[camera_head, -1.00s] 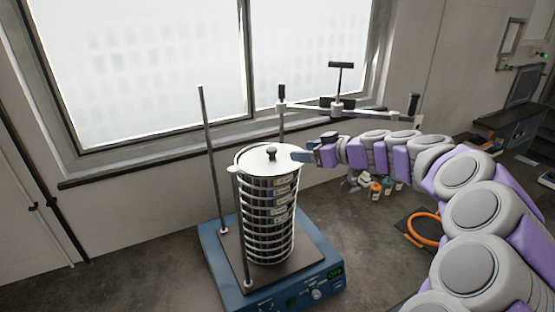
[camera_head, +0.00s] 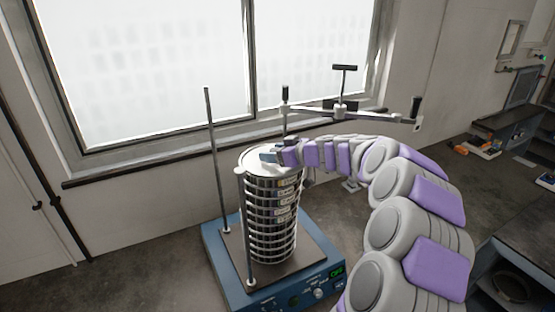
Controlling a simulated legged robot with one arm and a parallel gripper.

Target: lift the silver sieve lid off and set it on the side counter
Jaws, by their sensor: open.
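The silver sieve lid (camera_head: 257,165) lies flat on top of the stack of round metal sieves (camera_head: 270,220). The stack stands upright on the blue shaker base (camera_head: 300,285). My gripper (camera_head: 268,157) is over the lid's middle, where the knob is hidden behind it. The gripper is open. Whether the jaws are around the knob or touching it cannot be told from this view.
Thin metal rods (camera_head: 214,165) rise from the base beside the stack. A clamp bar with handles (camera_head: 345,110) is behind, near the window sill. A dark counter (camera_head: 505,122) is at the right. Another dark surface (camera_head: 535,240) is at the lower right.

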